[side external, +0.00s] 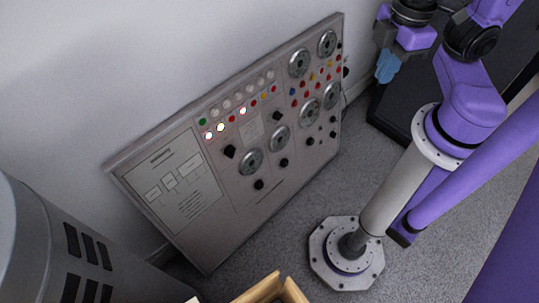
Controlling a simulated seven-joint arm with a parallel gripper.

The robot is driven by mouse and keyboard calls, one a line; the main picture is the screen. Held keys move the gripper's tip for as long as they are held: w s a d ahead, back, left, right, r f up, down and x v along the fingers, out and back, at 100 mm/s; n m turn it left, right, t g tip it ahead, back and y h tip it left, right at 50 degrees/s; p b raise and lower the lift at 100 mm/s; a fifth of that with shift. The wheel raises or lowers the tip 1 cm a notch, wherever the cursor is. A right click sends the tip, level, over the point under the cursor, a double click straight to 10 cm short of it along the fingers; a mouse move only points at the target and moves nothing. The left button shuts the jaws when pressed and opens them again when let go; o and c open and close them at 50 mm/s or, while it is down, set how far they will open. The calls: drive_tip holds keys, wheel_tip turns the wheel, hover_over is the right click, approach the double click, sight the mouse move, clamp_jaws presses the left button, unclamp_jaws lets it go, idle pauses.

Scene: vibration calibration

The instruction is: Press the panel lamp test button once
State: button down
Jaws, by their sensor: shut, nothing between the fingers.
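The grey control panel (215,235) leans against the wall in the side external view. It carries rows of small lamps and buttons, round dials and black knobs. A few lamps on its left side glow white, including one lamp (221,127). A green button or lamp (202,121) sits at the left end of the upper row. I cannot tell which one is the lamp test button. My gripper (386,72) has blue fingers, points down and is shut and empty. It is right of the panel's upper right corner and appears apart from it.
A dark box (395,110) stands behind my arm, right of the panel. A grey vented cabinet (45,240) fills the lower left. A wooden frame edge (262,289) shows at the bottom.

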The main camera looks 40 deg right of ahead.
idle(0.8)
drive_tip(key=w+f+m+t, duration=0.1)
drive_tip(key=w+f, duration=0.1)
drive_tip(key=w, duration=0.9)
drive_tip(key=w+d+f+t, duration=0.1)
drive_tip(key=w+d+f, duration=0.2)
drive_tip(key=w+d, duration=0.3)
drive_tip(key=w+d+f+t+h, duration=0.1)
drive_tip(key=w+d+f, duration=0.3)
drive_tip(key=w, duration=0.4)
drive_tip(key=w+d+f+t, duration=0.1)
drive_tip(key=w+d+f, duration=0.2)
drive_tip(key=w+d, duration=0.3)
drive_tip(key=w+d+f, duration=0.4)
drive_tip(key=d+f, duration=0.2)
drive_tip(key=d, duration=0.4)
drive_tip(key=s+d+f+t, duration=0.1)
drive_tip(key=s+d+f, duration=0.5)
drive_tip(key=d+f, duration=0.2)
drive_tip(key=s+d+f+m+t+h, duration=0.1)
drive_tip(key=s+d+f, duration=0.5)
drive_tip(key=d, duration=0.6)
wheel_tip(320, 180, down, 2)
drive_tip(key=shift+f, duration=0.25)
